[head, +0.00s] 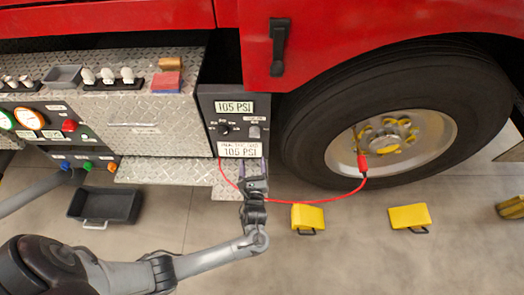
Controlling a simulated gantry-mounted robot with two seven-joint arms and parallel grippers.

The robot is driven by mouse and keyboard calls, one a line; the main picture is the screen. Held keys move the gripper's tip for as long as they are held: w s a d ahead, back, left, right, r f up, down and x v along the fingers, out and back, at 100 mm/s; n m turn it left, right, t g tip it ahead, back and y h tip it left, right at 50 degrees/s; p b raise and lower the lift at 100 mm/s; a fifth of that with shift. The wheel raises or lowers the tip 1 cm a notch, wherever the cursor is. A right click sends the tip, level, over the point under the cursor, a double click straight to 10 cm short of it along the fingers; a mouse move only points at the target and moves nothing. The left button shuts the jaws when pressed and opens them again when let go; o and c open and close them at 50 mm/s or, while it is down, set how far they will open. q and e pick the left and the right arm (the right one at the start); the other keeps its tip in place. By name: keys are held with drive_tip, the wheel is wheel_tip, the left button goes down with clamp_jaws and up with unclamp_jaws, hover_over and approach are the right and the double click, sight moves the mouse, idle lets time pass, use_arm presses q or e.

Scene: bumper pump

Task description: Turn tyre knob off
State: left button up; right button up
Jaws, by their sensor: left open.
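A dark control panel (207,108) on the truck's side carries two labels reading 105 PSI. A black tyre knob (223,128) sits at its left between the labels, with small markings around it. A grey fitting (254,132) is at its right. My left gripper (253,168) is just below the lower label, in front of the panel's bottom edge, and apart from the knob. It is open, and I see nothing between its fingers. A red hose (300,201) runs from under the panel, behind the gripper, to the wheel (400,140). My right gripper is not in view.
A diamond-plate step (165,172) juts out left of the gripper. Yellow wheel chocks (307,216) and (409,216) lie on the floor below the tyre. A black tray (105,205) is at the left. Gauges and coloured knobs (68,125) line the far-left panel.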

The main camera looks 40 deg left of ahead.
sight(255, 133)
use_arm(q)
drive_tip(key=d+b+x, duration=0.1)
drive_tip(key=b+x, duration=0.6)
drive_tip(key=x, duration=0.5)
drive_tip(key=shift+w+a+f, duration=0.25)
drive_tip(key=shift+w+f, duration=0.15)
drive_tip(key=shift+w, duration=0.35)
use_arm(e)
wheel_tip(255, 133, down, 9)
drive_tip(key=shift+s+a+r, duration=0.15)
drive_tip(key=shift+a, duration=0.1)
use_arm(q)
drive_tip(key=c, duration=0.9)
drive_tip(key=shift+c, duration=0.2)
drive_tip(key=shift+n, duration=0.3)
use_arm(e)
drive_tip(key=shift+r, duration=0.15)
